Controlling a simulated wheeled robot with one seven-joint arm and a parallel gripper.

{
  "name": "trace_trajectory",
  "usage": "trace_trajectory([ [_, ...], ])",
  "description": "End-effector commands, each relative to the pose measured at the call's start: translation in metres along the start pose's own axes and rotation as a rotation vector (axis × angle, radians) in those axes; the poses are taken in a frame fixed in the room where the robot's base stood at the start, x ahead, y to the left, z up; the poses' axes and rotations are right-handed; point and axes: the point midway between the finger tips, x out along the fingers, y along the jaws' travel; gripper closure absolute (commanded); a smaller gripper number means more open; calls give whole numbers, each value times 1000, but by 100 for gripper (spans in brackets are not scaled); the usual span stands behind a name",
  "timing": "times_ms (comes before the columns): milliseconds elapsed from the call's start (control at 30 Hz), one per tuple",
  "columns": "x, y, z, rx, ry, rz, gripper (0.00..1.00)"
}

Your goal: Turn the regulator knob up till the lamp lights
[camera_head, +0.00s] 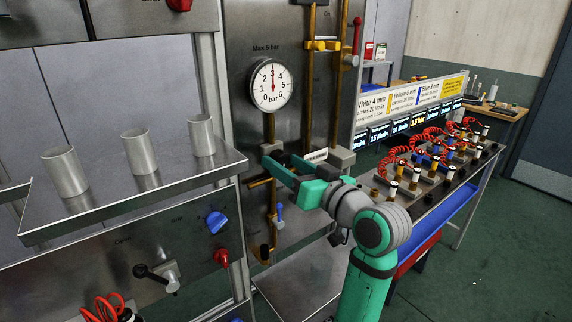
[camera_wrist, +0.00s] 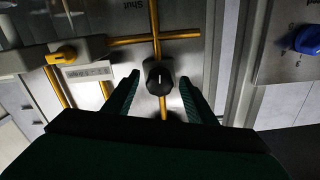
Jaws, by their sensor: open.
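The black regulator knob (camera_wrist: 158,77) has a white pointer line and sits on a brass pipe in the wrist view. My open gripper (camera_head: 271,161) reaches to the pipework on the steel panel. In the wrist view its two green fingers stand left and right of the knob, with a visible gap on each side. In the head view my gripper hides the knob. The round gauge (camera_head: 271,86), marked in bar, hangs above, its needle pointing nearly straight up near 3. I cannot pick out the lamp in either view.
A steel shelf (camera_head: 110,205) with several metal cups stands left. Below it are a blue knob (camera_head: 216,222) and a red knob (camera_head: 221,257). Brass pipes (camera_head: 309,90) run up the panel beside my gripper. A bench (camera_head: 440,190) with fittings and red coiled hoses stands right.

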Motion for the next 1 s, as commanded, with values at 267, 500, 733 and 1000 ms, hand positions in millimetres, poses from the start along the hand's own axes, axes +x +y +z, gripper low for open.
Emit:
trace_trajectory([
  [267,-36,2,0,0,3,4,49],
  [500,-80,1,0,-1,2,4,49],
  [733,-104,1,0,1,1,2,49],
  [1000,-108,0,0,1,0,1,49],
])
